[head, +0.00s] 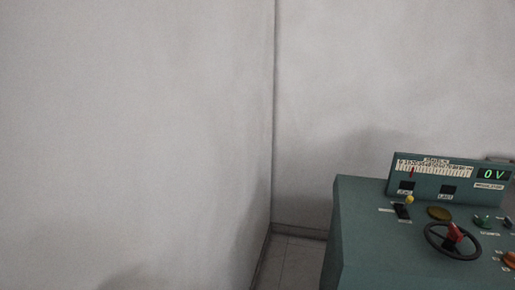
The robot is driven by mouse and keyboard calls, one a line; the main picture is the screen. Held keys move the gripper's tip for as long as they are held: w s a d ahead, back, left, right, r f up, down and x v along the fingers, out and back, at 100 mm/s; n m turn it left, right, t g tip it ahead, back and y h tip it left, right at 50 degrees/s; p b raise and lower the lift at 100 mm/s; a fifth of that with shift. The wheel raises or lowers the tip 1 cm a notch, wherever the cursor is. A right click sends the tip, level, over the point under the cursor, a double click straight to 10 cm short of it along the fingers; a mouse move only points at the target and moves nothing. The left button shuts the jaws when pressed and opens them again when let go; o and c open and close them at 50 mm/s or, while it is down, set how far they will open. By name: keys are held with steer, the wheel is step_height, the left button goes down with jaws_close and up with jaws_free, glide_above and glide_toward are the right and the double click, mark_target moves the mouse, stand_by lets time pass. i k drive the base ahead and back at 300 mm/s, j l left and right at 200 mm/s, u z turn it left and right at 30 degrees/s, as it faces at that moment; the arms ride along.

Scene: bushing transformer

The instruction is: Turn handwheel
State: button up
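The handwheel (430,238) is a black ring lying on the sloped top of a teal control console (352,225) at the lower right of the head view. A red part (455,232) sits at the middle of the wheel. My gripper is not in the head view, so its place and state do not show.
Beside the wheel are a yellow-topped lever (409,198), a green knob (482,221) and an orange knob (510,259). A raised panel holds a scale and a green display (493,174) reading 0 V. Grey walls (140,130) meet in a corner; a little floor (292,262) shows left of the console.

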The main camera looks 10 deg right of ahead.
mark_target(455, 236)
steer(key=z, duration=1.9)
steer(key=i+l+u, duration=0.35)
steer(key=l, duration=0.3)
